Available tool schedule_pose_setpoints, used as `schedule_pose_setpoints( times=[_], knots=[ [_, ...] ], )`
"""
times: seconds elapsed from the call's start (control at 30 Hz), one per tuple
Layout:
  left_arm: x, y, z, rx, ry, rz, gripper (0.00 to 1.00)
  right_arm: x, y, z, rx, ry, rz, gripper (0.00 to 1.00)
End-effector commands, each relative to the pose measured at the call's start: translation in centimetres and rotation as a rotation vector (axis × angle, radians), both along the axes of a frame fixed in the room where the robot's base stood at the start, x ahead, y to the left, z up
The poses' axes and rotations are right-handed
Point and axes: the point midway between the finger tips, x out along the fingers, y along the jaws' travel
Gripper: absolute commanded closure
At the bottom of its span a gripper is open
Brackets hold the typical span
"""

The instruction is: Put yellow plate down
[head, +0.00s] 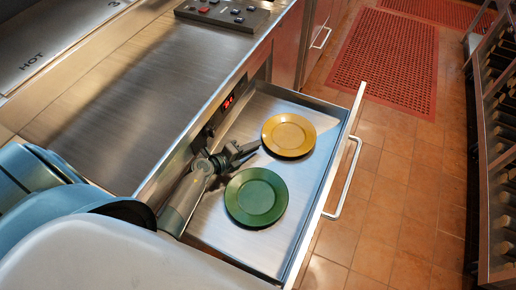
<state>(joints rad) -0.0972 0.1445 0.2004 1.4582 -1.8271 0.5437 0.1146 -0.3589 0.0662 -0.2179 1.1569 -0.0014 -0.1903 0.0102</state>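The yellow plate (289,135) lies in the open metal drawer (212,229), toward its far end, and looks flat. The green plate (256,197) lies nearer in the same drawer. My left gripper (251,153) reaches into the drawer from the left. Its fingers look spread apart, with the tips just left of the yellow plate's rim. I cannot tell whether a fingertip touches the rim. Nothing shows between the fingers. My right gripper is not in view.
The drawer front with its handle (344,181) stands out over the tiled floor (385,215). A steel counter (105,115) runs along the left, with a button panel (226,13) at the back. A dark rack (492,150) stands at the right.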

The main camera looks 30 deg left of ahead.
Motion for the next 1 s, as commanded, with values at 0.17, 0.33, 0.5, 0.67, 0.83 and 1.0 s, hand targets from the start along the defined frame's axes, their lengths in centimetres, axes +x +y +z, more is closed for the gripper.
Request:
schedule_pose_setpoints(
  times=[0.17, 0.33, 0.5, 0.67, 0.83, 1.0],
  knots=[
    [-0.05, 0.63, 0.43, 0.000, 0.000, -0.002, 0.89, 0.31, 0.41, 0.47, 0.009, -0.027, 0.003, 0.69],
    [-0.05, 0.66, 0.40, -0.001, 0.001, -0.002, 0.89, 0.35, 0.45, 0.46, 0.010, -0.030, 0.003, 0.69],
    [-0.04, 0.65, 0.40, 0.000, 0.000, -0.002, 0.89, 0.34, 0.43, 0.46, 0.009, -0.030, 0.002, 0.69],
    [-0.05, 0.64, 0.41, 0.001, 0.000, -0.001, 0.89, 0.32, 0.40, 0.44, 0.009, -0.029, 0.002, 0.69],
    [-0.05, 0.64, 0.41, 0.001, 0.000, -0.001, 0.89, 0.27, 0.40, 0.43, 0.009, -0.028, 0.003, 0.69],
    [0.37, 0.29, 0.92, -0.034, -0.001, 0.008, 0.89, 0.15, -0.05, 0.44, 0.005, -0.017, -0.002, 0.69]
  ],
)
